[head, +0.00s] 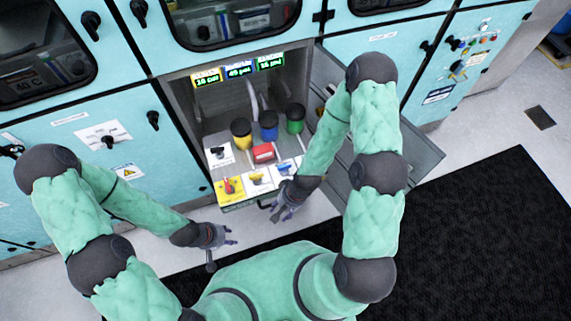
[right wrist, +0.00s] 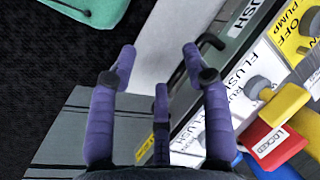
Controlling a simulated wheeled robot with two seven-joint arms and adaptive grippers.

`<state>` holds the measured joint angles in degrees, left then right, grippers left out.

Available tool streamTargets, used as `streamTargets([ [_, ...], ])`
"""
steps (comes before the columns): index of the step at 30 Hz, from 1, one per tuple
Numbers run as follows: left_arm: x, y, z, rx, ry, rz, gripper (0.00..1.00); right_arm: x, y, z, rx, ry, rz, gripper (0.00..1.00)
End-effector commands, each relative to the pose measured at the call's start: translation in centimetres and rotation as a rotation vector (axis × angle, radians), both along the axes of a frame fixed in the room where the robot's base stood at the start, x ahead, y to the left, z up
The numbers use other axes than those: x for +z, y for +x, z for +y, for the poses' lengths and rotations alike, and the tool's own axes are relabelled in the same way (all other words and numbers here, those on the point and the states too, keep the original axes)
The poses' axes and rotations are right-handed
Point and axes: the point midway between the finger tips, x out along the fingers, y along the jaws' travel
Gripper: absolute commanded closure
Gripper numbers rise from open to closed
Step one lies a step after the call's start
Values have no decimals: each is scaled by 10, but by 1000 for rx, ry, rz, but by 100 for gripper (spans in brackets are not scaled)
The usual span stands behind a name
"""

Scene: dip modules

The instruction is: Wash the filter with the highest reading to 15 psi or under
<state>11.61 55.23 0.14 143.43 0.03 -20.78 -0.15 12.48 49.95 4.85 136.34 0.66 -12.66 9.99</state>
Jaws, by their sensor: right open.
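In the head view, yellow (head: 241,132), blue (head: 268,125) and green (head: 295,119) filters with dark tops stand in a row inside the open bay. Above them are a yellow-framed display (head: 207,79), a blue-framed one (head: 239,72) and a green-framed one (head: 270,63). The middle one seems to read 49 psi, the highest; the others look like the high teens, with blurred digits. My right gripper (head: 281,208) is open and empty at the bay's front edge; in the right wrist view (right wrist: 158,58) its fingers are apart near a black handle (right wrist: 210,43). My left gripper (head: 225,237) looks open and empty.
A red block (head: 263,153) marked LOCKED sits before the filters. The grey bay door (head: 400,160) hangs open at right, behind my right arm.

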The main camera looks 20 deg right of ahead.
Motion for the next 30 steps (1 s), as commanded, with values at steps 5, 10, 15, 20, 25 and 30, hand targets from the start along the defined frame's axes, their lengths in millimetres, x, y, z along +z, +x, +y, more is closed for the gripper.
streamTargets([
  [5, 8, 0, 0, 0, 0, 0, 60, 32, 65, -36, -369, 13, 126, 51],
  [10, 13, 0, 0, 0, 0, 0, 60, 74, 110, -71, -710, 35, 267, 51],
  [15, 16, 0, 0, 0, 0, 0, 60, 113, 136, -98, -959, 52, 379, 51],
  [20, 17, 0, 0, 0, 0, 0, 60, 131, 144, -109, -1068, 59, 432, 51],
  [25, 14, 0, 0, 0, 0, 0, 60, 123, 144, -106, -1084, 59, 445, 51],
  [30, 7, 0, 0, 0, 0, 0, 60, 97, 144, -95, -1081, 58, 445, 51],
])
